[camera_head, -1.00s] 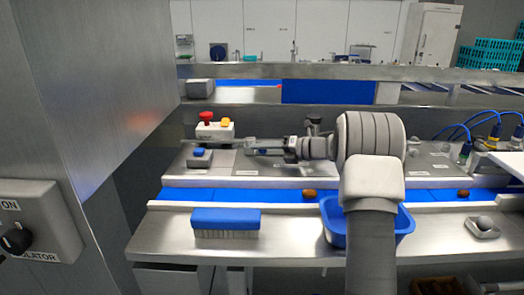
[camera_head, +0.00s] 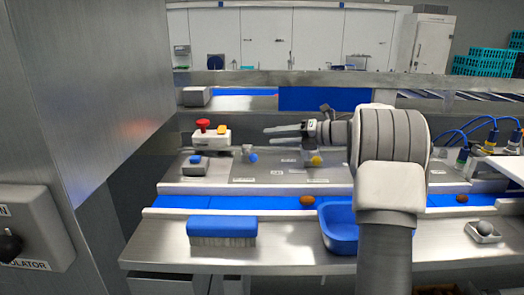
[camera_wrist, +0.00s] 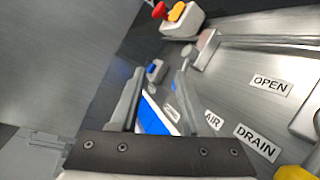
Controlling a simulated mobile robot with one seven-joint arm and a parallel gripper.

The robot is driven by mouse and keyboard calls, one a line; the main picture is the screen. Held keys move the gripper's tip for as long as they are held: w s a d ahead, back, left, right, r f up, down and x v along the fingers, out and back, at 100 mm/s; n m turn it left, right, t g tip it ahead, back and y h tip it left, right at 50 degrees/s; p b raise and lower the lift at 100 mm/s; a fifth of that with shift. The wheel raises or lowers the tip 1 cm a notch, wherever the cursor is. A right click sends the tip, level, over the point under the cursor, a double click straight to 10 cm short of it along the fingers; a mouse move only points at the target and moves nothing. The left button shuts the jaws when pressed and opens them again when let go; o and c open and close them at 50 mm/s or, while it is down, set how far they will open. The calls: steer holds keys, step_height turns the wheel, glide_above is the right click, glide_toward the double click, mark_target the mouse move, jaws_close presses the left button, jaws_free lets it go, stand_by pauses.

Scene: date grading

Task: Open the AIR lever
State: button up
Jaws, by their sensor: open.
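My gripper (camera_head: 268,134) is open and empty, held above the steel panel with its fingers pointing left in the head view. In the wrist view the two fingers (camera_wrist: 159,88) are apart with nothing between them. A small blue-tipped fitting (camera_head: 250,157) stands on the panel, below and left of the fingertips. A yellow-tipped one (camera_head: 316,160) stands under my wrist; a yellow part shows at the wrist view's corner (camera_wrist: 301,172). The AIR label (camera_wrist: 213,119) lies right of the fingers, beside the DRAIN label (camera_wrist: 256,142). I cannot tell which fitting is the AIR lever, or its setting.
A box with a red button (camera_head: 212,134) and a blue-button box (camera_head: 195,165) stand at the panel's left. In front are the blue belt (camera_head: 240,202), a brush (camera_head: 222,230) and a blue tub (camera_head: 338,230). A steel cabinet wall (camera_head: 85,90) closes the left.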

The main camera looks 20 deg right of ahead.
steer(key=s+d+r, duration=0.3)
steer(key=s+d, duration=0.1)
steer(key=d, duration=0.1)
steer(key=shift+r, duration=0.35)
steer(key=shift+a, duration=0.1)
